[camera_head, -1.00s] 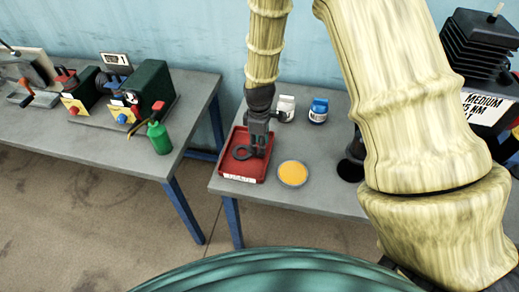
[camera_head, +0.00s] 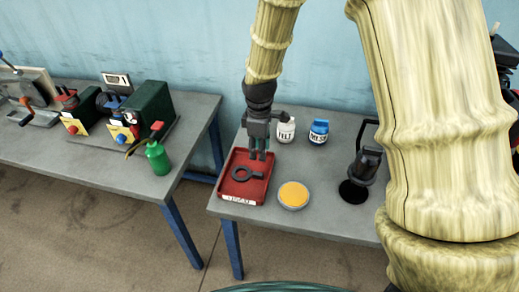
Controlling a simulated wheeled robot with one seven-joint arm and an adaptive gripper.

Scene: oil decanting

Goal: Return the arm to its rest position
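My gripper (camera_head: 258,155) hangs from my pale, ribbed arm (camera_head: 268,45) above the back part of the red tray (camera_head: 229,190). Its fingers point down with a narrow gap between them, and I see nothing held in it. A dark ring-shaped tool with a short handle (camera_head: 241,174) lies flat in the tray, just below and in front of the fingertips. A thick section of my arm covers the right side of the view.
A yellow-filled round dish (camera_head: 293,195) sits right of the tray. A white bottle (camera_head: 285,131) and a blue bottle (camera_head: 318,132) stand behind. A dark handled device (camera_head: 365,166) is further right. A green oil can (camera_head: 157,157) and green machines (camera_head: 150,105) occupy the left bench.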

